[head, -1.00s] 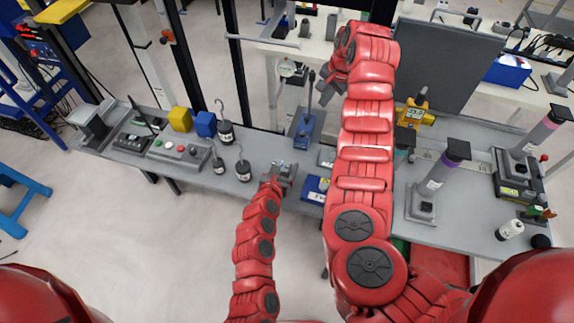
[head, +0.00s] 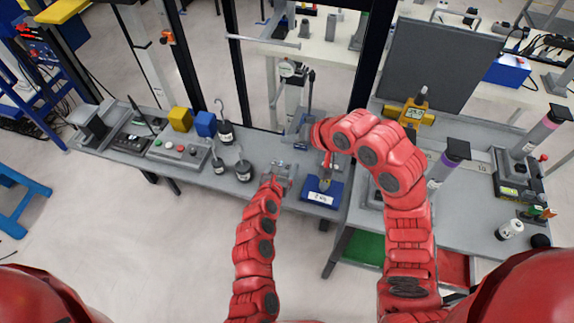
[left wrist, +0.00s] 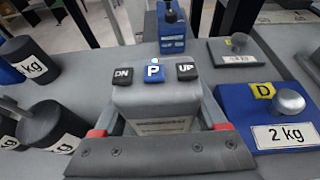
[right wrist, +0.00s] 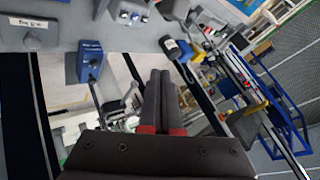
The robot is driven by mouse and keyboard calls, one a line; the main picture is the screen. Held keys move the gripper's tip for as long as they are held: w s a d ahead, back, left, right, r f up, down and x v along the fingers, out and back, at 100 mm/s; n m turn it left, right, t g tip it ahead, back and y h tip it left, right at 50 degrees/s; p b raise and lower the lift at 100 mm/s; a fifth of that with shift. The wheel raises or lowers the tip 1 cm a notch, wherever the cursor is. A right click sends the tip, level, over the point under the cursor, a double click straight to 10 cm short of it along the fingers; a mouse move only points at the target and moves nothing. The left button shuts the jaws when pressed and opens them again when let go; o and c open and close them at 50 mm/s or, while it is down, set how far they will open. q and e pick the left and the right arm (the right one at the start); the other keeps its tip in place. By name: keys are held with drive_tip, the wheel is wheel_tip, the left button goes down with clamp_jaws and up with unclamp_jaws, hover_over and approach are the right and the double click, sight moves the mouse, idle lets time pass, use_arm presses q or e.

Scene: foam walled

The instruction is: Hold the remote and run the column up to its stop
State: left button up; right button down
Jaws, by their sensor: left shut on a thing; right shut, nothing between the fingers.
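My left gripper (left wrist: 158,148) is shut on the remote (left wrist: 160,90), a grey box with black DN (left wrist: 122,75), blue P (left wrist: 154,72) and black UP (left wrist: 187,71) buttons on top. The remote is upright between the fingers. In the head view, the left gripper (head: 275,178) is small, near the front edge of the bench. My right gripper (right wrist: 160,100) is shut with nothing between its dark fingers. In the head view, the bent right arm partly hides it near the blue block; its distance from the remote is unclear.
A blue 2 kg block (left wrist: 230,100) with a silver knob stands right of the remote. Dark hooked weights (head: 243,168) stand to its left. A blue device (left wrist: 172,32) stands behind. A dark upright (head: 370,60) rises behind the right arm. Floor in front is clear.

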drive_tip(key=shift+s, duration=0.15)
drive_tip(key=shift+f, duration=0.1)
approach(282, 164)
drive_tip(key=shift+w+a+r+x, duration=0.1)
drive_tip(key=shift+x, duration=0.75)
drive_tip(key=shift+w+a+r+x, duration=0.1)
drive_tip(key=shift+r+x, duration=0.05)
drive_tip(key=shift+x, duration=0.7)
drive_tip(key=shift+w+a+r+x, duration=0.1)
drive_tip(key=shift+x, duration=0.8)
drive_tip(key=shift+f, duration=0.1)
drive_tip(key=shift+f, duration=0.25)
drive_tip(key=shift+f, duration=0.25)
idle(0.6)
drive_tip(key=shift+r, duration=0.1)
idle(2.9)
drive_tip(key=shift+r, duration=0.6)
